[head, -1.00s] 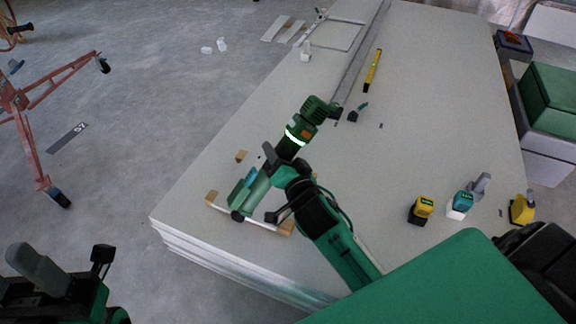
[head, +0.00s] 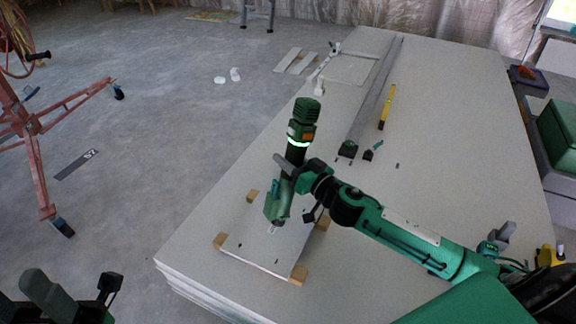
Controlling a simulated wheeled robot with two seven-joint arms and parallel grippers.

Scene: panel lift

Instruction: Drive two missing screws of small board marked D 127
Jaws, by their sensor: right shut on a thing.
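The small board (head: 250,243) is a pale panel lying on wooden blocks near the front left corner of the large panel stack. A few small dark spots show on it; no marking is readable. My right gripper (head: 287,180) is over the board, shut on a dark green powered driver (head: 302,125) with a lit ring and a ribbed top end.
The large panel stack (head: 430,130) carries a long grey rail (head: 375,95), a yellow level (head: 387,107) and small dark pieces. Tools (head: 503,235) stand at the right, partly behind my arm. A red wheeled frame (head: 35,150) stands on the open floor at left.

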